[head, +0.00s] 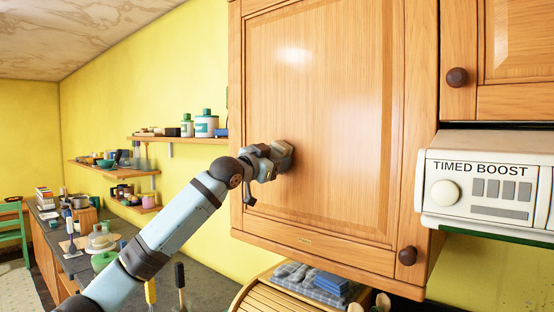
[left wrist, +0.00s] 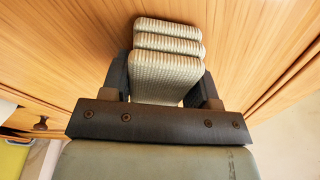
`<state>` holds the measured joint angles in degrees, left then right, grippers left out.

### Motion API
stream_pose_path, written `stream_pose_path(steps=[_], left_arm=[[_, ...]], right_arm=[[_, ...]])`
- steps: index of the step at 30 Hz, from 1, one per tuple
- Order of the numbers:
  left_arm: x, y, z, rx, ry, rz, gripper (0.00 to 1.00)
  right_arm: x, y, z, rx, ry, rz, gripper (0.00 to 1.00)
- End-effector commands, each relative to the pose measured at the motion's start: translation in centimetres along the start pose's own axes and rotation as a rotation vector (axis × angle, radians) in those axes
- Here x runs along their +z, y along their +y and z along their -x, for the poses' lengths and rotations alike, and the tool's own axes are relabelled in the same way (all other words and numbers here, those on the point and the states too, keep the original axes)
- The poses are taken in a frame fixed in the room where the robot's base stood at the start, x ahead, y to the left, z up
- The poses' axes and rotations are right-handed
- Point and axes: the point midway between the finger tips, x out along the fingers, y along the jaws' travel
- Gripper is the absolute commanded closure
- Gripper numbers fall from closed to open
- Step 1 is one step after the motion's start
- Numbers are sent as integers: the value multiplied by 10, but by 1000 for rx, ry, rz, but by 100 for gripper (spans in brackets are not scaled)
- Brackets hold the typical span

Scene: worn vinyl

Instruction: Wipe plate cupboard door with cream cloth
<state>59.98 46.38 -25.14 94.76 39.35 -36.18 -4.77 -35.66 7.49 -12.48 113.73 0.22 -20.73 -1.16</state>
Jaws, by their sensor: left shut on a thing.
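The plate cupboard door (head: 340,110) is a shut wooden panel with a dark round knob (head: 407,256) at its lower right and a small label on its bottom rail. It also fills the top of the left wrist view (left wrist: 60,50). My left gripper (head: 281,158) is at the lower left of the door's panel. It is shut on the cream cloth (left wrist: 167,70), a folded, ribbed pad between the fingers. The cloth is at the door's surface; whether it presses on it I cannot tell. In the head view my gripper mostly hides the cloth. My right gripper is not in view.
A white TIMED BOOST unit (head: 487,185) is right of the door, below another cupboard. Under the door are a wooden roll-top box (head: 262,296) and folded cloths (head: 310,277). Shelves with jars (head: 206,124) line the yellow wall at left.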

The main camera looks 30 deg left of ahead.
Motion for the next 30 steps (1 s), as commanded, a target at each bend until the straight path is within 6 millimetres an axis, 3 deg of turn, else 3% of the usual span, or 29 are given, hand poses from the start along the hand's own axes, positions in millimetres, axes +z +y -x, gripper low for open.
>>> stream_pose_path(steps=[21,30], left_arm=[[-8,0,57,0,1,-1,64],[-10,0,66,0,0,0,64]], right_arm=[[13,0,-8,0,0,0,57],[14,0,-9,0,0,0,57]])
